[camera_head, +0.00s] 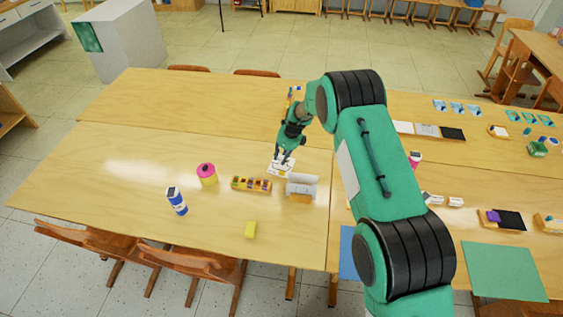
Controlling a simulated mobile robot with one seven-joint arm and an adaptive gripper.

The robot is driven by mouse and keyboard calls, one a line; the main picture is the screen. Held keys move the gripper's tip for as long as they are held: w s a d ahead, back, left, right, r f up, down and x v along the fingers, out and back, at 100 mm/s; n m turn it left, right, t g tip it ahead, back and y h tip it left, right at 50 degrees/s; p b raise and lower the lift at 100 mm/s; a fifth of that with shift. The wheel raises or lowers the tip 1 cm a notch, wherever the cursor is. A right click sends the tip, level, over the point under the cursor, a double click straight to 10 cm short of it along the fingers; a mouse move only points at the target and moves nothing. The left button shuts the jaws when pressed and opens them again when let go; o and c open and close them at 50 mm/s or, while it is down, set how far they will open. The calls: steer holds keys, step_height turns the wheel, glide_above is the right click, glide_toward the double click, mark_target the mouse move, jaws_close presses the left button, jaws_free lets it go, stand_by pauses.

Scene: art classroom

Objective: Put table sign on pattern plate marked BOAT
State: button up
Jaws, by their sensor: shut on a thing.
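My gripper (284,157) points down over the far middle of the left table. It is shut on a small white piece, which I take to be the table sign (279,168). The fingers hide part of it, and I cannot tell whether it touches the tabletop. Several small blue-and-white plates (457,108) lie in a row at the back of the right table. A white plate (403,127), a grey-white one (427,130) and a black one (453,134) lie nearer. No lettering is readable, so I cannot tell which plate is marked BOAT.
Close to my gripper are a tray of coloured pieces (251,184) and white rolls on a stand (301,186). The left table's left side is clear.

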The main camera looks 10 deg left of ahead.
steer(key=shift+f, duration=1.5)
steer(key=shift+f, duration=0.1)
steer(key=o, duration=0.8)
steer(key=p+v, duration=0.1)
steer(key=v, duration=1.1)
